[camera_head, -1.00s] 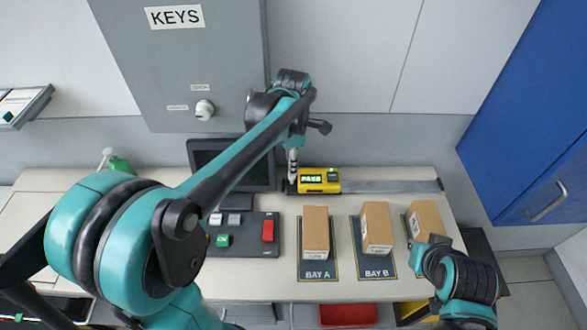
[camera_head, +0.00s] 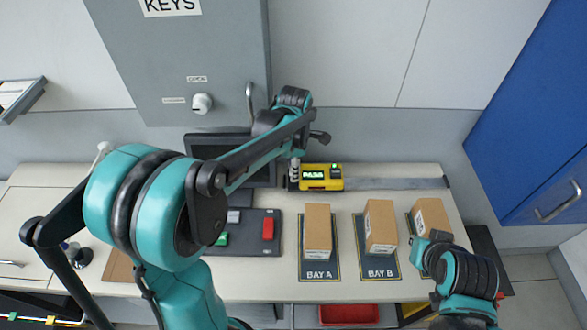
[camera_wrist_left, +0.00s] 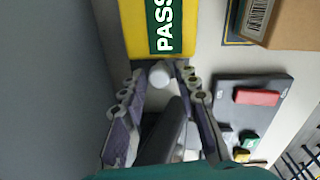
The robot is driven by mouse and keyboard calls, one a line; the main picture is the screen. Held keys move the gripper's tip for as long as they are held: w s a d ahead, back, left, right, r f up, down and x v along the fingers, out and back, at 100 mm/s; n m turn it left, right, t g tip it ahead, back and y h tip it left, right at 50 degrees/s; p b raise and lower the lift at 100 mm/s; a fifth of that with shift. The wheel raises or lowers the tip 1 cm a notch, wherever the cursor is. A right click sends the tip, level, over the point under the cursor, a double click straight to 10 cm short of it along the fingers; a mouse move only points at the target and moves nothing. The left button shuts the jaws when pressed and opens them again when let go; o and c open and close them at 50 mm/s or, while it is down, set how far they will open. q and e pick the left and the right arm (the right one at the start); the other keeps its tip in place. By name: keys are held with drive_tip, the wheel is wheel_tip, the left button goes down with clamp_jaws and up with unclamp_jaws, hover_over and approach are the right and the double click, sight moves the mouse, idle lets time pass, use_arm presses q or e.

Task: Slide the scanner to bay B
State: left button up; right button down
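The yellow scanner (camera_head: 322,177) with a green PASS display sits at the left end of a grey rail (camera_head: 395,183) along the back of the bench. The bay B mat (camera_head: 377,273) is to its right and nearer the front. My left gripper (camera_head: 295,174) is at the scanner's left end. In the left wrist view my left gripper (camera_wrist_left: 159,72) has its fingers apart on either side of a pale round knob (camera_wrist_left: 160,74) beside the scanner (camera_wrist_left: 160,30), with small gaps showing. My right gripper (camera_head: 432,243) is at the front right, its fingers unclear.
Cardboard boxes stand on the bay A mat (camera_head: 318,272), the bay B mat and a third mat at right. A dark monitor (camera_head: 235,158) and a button panel (camera_head: 255,235) are left of bay A. A grey key cabinet (camera_head: 185,65) hangs above. The rail right of the scanner is clear.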

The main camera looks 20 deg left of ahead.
use_arm(q)
clamp_jaws()
drive_tip(key=w+d, duration=0.1)
drive_tip(key=d, duration=0.4)
drive_tip(key=w+d, duration=0.2)
drive_tip(key=d, duration=0.3)
drive_tip(key=w+d, duration=0.1)
drive_tip(key=d, duration=0.4)
drive_tip(key=shift+w+d+p, duration=0.2)
drive_tip(key=shift+w+p, duration=0.05)
drive_tip(key=shift+p, duration=0.05)
unclamp_jaws()
wheel_tip(320, 180, up, 12)
drive_tip(key=shift+s, duration=0.3)
drive_tip(key=shift+d, duration=0.1)
